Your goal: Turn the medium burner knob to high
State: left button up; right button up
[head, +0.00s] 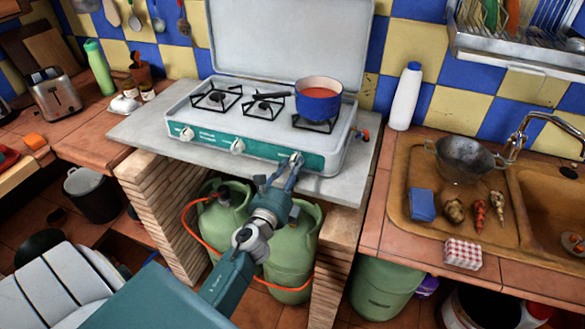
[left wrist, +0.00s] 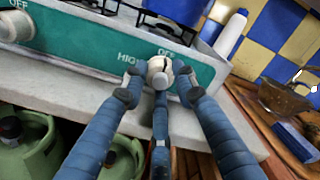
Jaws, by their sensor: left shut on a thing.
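The stove (head: 180,110) has a teal front panel with three white knobs: a left knob (head: 187,133), a middle knob (head: 237,146) and a right knob (head: 296,160). My left gripper (head: 293,166) is shut on the right knob, which sits between its fingers in the left wrist view (left wrist: 160,72). There, a dark mark on the knob points up, toward the word OFF; HIGH is printed to its left. The fingers hide part of the knob's sides. The middle knob also shows in the left wrist view (left wrist: 15,27). My right gripper is not in view.
A blue pot (head: 318,106) with red contents stands on the right burner, its handle pointing left. Green gas cylinders (head: 293,250) with an orange hose stand below the slab (head: 130,128). A white bottle (head: 404,98) and a sink counter are at the right.

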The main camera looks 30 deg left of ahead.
pick_arm(q)
jog(key=shift+n, duration=0.3)
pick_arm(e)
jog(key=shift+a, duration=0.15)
pick_arm(q)
jog(key=shift+n, duration=0.9)
jog(key=n, duration=0.5)
jog(key=n+p, duration=0.1)
jog(key=n, duration=0.4)
jog(key=shift+n, duration=0.4)
jog(key=n+p, duration=0.1)
jog(key=n, duration=0.3)
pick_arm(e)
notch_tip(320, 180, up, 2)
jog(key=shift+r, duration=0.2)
pick_arm(q)
jog(key=shift+f+n, duration=0.1)
jog(key=shift+n, duration=0.3)
jog(key=o, duration=0.9)
jog(key=shift+c, duration=0.2)
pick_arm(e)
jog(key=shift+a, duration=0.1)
pick_arm(q)
jog(key=shift+s, duration=0.1)
